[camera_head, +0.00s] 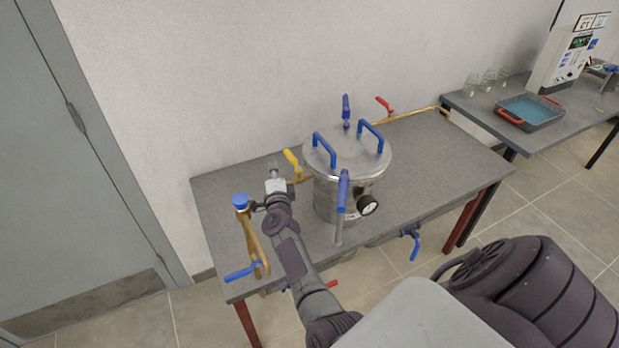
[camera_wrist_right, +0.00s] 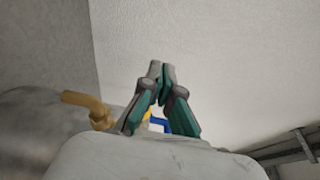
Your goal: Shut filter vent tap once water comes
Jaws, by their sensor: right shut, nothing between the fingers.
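A steel filter vessel (camera_head: 335,190) with a lid and two blue lid handles stands on the grey table. A small tap with an upright blue lever (camera_head: 346,105) shows behind the lid; I cannot tell for sure whether it is the vent tap. A yellow lever (camera_head: 291,161) sits on brass piping left of the vessel. My right gripper (camera_head: 273,169) is shut and empty, just left of the yellow lever, with a small apparent gap. Its closed fingertips show in the wrist view (camera_wrist_right: 161,84), with bits of yellow and blue behind them. No water flow is visible. My left gripper is out of view.
A blue-capped brass fitting (camera_head: 241,202) and a blue lever (camera_head: 241,272) are at the table's left end. A tall blue-handled lever (camera_head: 342,190) stands before the vessel, beside a gauge (camera_head: 368,205). A red lever (camera_head: 384,105) is behind. The table's right part is clear.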

